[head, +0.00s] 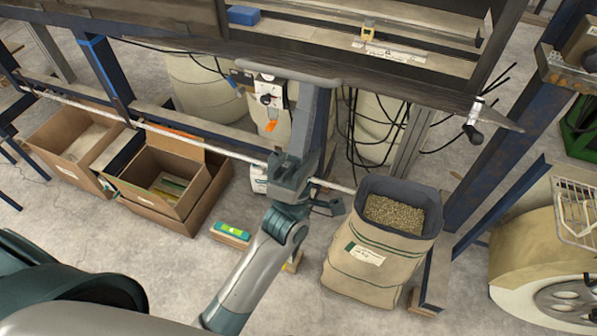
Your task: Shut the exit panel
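The laminating machine's frame (420,92) crosses the top of the view, with a long dark lower edge. I cannot clearly tell which part of it is the exit panel or how far it stands open. My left gripper (303,172) is in the middle, below that edge and in front of a blue-grey upright post (318,125). Its fingers overlap the post in the picture. I cannot tell whether they touch anything or how wide they are apart. My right gripper is not in view.
A sack of pellets (375,262) stands right of my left arm. Open cardboard boxes (150,205) stand at the left under a long thin rod (200,140). A small green-and-yellow box (231,230) lies on the floor. Cables hang behind the post. A rounded beige machine (520,255) stands at the right.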

